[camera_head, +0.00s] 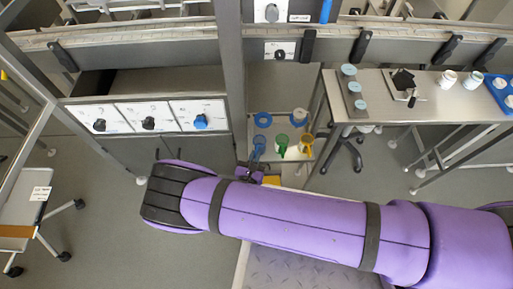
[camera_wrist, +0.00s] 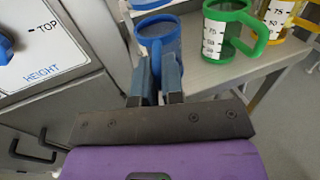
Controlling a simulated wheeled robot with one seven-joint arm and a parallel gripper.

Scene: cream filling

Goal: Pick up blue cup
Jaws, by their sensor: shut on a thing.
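A blue cup (camera_wrist: 160,27) stands upright near the left edge of a light shelf top in the wrist view; it also shows in the head view (camera_head: 259,143). My gripper (camera_wrist: 157,70) reaches it from the near side, and its two fingers are shut on the cup's near side, probably at the handle. The fingers partly hide the grasp. In the head view my gripper (camera_head: 252,168) is small and dark at the end of my purple arm, just below the cup. I cannot tell whether the cup touches the surface.
A green cup (camera_wrist: 229,30) and a yellow-handled cup (camera_wrist: 277,18) stand to the right. More blue-rimmed cups (camera_head: 263,120) stand behind. A grey cabinet with dial panels (camera_head: 148,118) is close on the left. A table (camera_head: 430,110) with white containers stands at right.

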